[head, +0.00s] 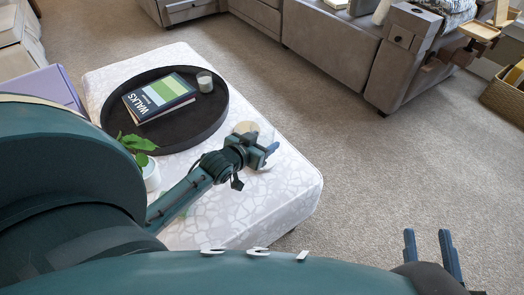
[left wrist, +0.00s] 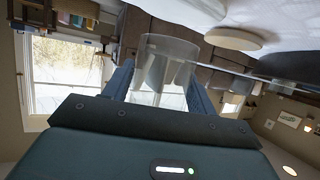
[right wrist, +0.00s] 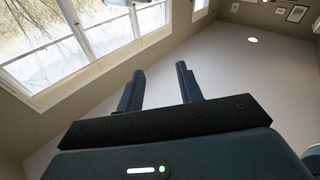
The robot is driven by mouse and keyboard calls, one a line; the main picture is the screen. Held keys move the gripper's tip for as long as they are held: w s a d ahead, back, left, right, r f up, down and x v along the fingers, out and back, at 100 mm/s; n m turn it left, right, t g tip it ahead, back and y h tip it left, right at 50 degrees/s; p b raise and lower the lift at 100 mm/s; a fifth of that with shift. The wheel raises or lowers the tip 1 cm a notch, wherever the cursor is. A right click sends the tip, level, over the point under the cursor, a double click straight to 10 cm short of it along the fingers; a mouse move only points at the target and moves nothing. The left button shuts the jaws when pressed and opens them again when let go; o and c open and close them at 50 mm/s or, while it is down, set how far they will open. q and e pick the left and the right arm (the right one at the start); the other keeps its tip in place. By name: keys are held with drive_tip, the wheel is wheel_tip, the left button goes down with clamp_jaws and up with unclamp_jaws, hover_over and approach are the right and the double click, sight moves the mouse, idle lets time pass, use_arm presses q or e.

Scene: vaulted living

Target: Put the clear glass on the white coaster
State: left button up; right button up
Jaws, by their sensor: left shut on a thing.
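The clear glass (left wrist: 168,47) is between the fingers of my left gripper (left wrist: 160,80), which is shut on it. In the head view my left gripper (head: 262,153) is over the right part of the white patterned ottoman (head: 290,190), where the glass is hard to make out. The white coaster (left wrist: 233,39), a pale cream disc, lies on the ottoman apart from the glass in the left wrist view. It also shows in the head view (head: 244,127), just beyond the gripper and partly covered. My right gripper (head: 430,245) is open and empty, off the ottoman; its fingers are apart in the right wrist view (right wrist: 160,80).
A round black tray (head: 212,118) on the ottoman bears a book (head: 158,97) and a small candle glass (head: 205,82). A potted plant (head: 151,176) stands at the ottoman's left, beside my arm. A sofa (head: 330,40) is at the back. Carpet to the right is clear.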

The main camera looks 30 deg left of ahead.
use_arm(q)
wheel_tip(320, 180, down, 3)
drive_tip(key=shift+r+b, duration=0.1)
drive_tip(key=shift+b, duration=0.4)
drive_tip(key=shift+r, duration=0.1)
drive_tip(key=o, duration=1.1)
drive_tip(key=shift+f, duration=0.2)
use_arm(e)
drive_tip(key=shift+a, duration=0.1)
use_arm(q)
drive_tip(key=shift+r, duration=0.1)
use_arm(e)
drive_tip(key=shift+w, duration=0.1)
